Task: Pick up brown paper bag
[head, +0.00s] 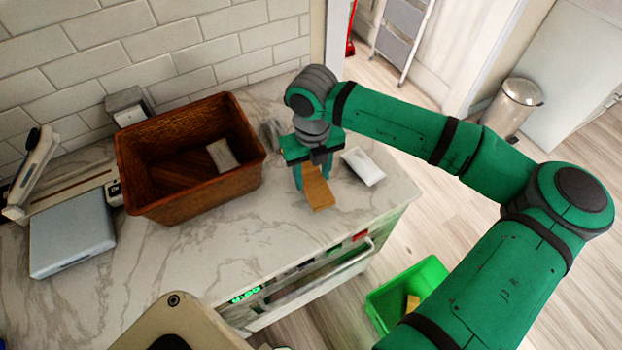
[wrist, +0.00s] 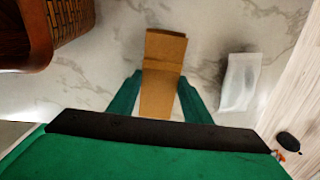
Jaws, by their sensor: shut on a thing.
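The brown paper bag (head: 318,190) is a flat, tan, oblong packet over the marble counter, to the right of the brown basket. My gripper (head: 308,176) points down over it, with its green fingers on either side. In the wrist view the bag (wrist: 163,62) extends out from between the two green fingertips (wrist: 160,92), which are shut on it. I cannot tell whether the bag still touches the counter.
A brown basket (head: 190,205) with a pale packet (head: 222,155) inside stands to the left. A white packet (head: 363,166) lies close on the right. A grey-blue box (head: 70,240) is at the far left. A green bin (head: 385,300) stands on the floor below the counter.

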